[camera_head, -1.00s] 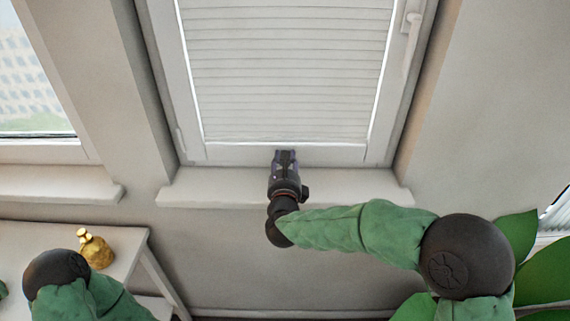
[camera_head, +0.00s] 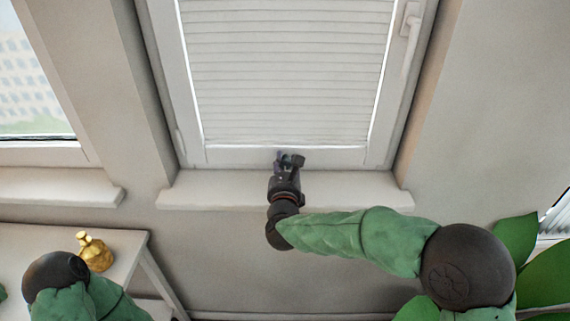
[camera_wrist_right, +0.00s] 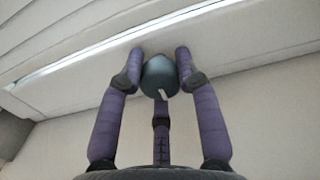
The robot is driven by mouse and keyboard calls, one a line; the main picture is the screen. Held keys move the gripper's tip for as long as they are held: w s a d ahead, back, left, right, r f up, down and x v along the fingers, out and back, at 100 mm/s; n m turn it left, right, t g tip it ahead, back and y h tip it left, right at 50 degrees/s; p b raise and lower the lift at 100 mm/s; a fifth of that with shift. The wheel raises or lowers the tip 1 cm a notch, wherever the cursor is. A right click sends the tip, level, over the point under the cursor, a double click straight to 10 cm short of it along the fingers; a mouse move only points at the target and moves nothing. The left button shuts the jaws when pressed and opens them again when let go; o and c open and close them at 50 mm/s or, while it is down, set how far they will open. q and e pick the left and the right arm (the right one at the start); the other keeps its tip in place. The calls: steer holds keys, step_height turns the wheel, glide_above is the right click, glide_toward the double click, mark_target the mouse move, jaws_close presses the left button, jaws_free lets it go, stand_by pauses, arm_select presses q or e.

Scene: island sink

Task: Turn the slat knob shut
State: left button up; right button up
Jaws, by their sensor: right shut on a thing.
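The slat knob (camera_wrist_right: 160,77) is a dark, rounded knob with a pale mark on its face, on the lower window frame in the right wrist view. My right gripper (camera_wrist_right: 159,68) has its purple fingers on either side of the knob and is shut on it. In the head view my right gripper (camera_head: 289,160) is at the bottom rail of the window and hides most of the knob. The slatted blind (camera_head: 290,70) covers the window pane, its slats looking closed. My left gripper is out of view; only part of the left arm shows at bottom left.
A window sill (camera_head: 350,190) juts out below the gripper. A window handle (camera_head: 411,35) is at upper right. A white table (camera_head: 125,241) with a gold bottle (camera_head: 94,252) stands at lower left. A green plant (camera_head: 516,240) is at right.

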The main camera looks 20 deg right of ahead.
steer(key=shift+f, duration=0.1)
steer(key=o, duration=1.2)
steer(key=shift+c, duration=0.2)
steer(key=shift+s, duration=0.1)
steer(key=v, duration=1.2)
